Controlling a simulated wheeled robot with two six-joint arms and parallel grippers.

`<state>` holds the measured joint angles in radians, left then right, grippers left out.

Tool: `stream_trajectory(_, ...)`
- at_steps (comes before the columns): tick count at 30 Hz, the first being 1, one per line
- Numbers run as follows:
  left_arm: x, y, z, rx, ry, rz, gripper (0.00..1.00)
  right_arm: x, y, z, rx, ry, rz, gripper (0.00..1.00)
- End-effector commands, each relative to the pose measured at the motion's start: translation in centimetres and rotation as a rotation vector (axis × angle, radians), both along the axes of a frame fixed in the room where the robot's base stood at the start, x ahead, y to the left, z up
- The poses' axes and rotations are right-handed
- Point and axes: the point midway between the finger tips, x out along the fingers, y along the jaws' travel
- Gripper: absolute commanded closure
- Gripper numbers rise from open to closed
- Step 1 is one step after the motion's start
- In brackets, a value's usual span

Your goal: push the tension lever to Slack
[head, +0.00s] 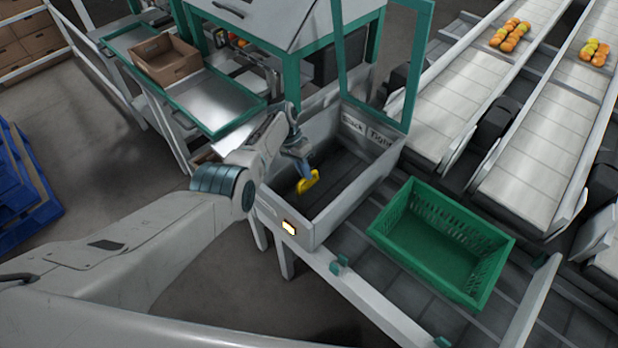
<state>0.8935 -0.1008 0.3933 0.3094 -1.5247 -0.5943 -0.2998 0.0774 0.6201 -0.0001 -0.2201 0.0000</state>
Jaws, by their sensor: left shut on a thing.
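A yellow piece (308,182), which looks like the tension lever's handle, shows inside a grey open-topped housing (320,232). My left gripper (305,172) reaches down into the housing from the left and is shut on this yellow piece. The gripper and arm hide part of it, so its pivot cannot be made out. The Slack label (353,127) and the Tight label (381,139) are on the housing's far inner wall, Slack to the left of Tight. The yellow piece is apart from both labels, nearer the viewer. My right gripper is not in view.
A green crate (440,240) stands on the conveyor right of the housing. A green frame (420,65) rises behind the housing. A lit button (289,228) is on its near wall. A cardboard box (165,60) sits on a bench at the back left.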

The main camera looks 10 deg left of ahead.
Motion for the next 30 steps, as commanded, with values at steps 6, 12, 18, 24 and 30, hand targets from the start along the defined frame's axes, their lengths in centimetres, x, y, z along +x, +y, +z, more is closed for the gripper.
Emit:
stream_trajectory(6,0.25,0.65,-0.46,0.003,0.001,0.001,1.00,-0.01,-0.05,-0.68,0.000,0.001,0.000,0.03)
stream_trajectory(12,0.25,0.71,-0.47,0.003,0.002,0.001,1.00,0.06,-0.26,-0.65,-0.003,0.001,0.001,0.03)
stream_trajectory(18,0.19,0.70,-0.52,0.004,0.003,0.001,1.00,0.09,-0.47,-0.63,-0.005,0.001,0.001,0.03)
stream_trajectory(24,0.22,0.64,-0.45,0.003,0.004,0.000,0.66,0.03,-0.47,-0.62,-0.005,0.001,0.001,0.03)
stream_trajectory(30,0.30,0.61,-0.29,0.002,0.002,0.001,0.66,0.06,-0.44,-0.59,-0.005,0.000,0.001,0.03)
